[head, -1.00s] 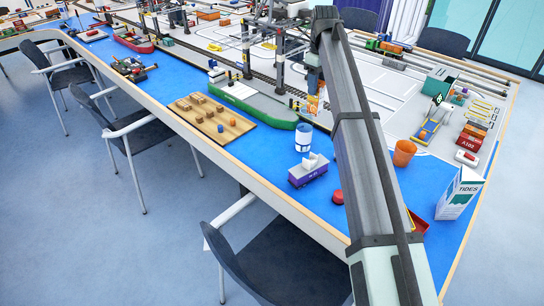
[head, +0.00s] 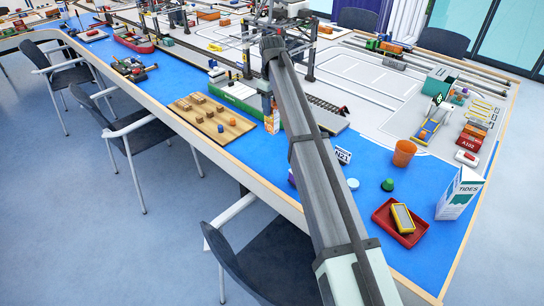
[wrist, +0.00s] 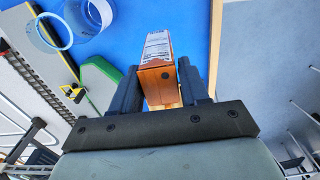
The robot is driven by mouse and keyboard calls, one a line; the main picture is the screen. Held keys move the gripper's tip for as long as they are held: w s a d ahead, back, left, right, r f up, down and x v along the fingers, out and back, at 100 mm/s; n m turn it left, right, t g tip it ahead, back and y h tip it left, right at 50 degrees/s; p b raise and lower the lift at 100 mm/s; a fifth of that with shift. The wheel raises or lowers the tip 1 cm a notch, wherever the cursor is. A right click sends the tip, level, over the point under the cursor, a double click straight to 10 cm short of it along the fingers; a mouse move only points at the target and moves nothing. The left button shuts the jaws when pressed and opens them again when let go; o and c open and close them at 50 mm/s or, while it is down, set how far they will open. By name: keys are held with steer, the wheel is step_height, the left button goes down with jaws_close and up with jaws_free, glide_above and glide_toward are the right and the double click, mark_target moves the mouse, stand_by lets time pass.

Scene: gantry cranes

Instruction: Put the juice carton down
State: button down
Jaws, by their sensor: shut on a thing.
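The juice carton (head: 271,121), orange with a white printed part, shows small beneath the end of my arm in the head view, by the blue strip of the table between the wooden board and the green ship. In the wrist view the carton (wrist: 156,82) sits between the two dark fingers of my gripper (wrist: 158,88), which are shut on it. Its orange end faces the camera and its printed side points away. In the head view my gripper (head: 272,105) is small and partly hidden by my arm. Whether the carton's base touches the table cannot be told.
The wooden board (head: 228,122) with several small blocks lies just left of the carton. The green ship (head: 240,96) is close behind. An orange cup (head: 404,153), a red tray (head: 383,216) and a white TIDES carton (head: 459,194) stand right of my arm.

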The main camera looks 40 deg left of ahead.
mark_target(272, 133)
steer(key=shift+f, duration=6)
steer(key=shift+f, duration=0.1)
steer(key=c, duration=0.6)
jaws_free()
steer(key=shift+o, duration=0.2)
step_height(272, 133, up, 12)
steer(key=shift+r, duration=0.1)
steer(key=shift+d, duration=0.1)
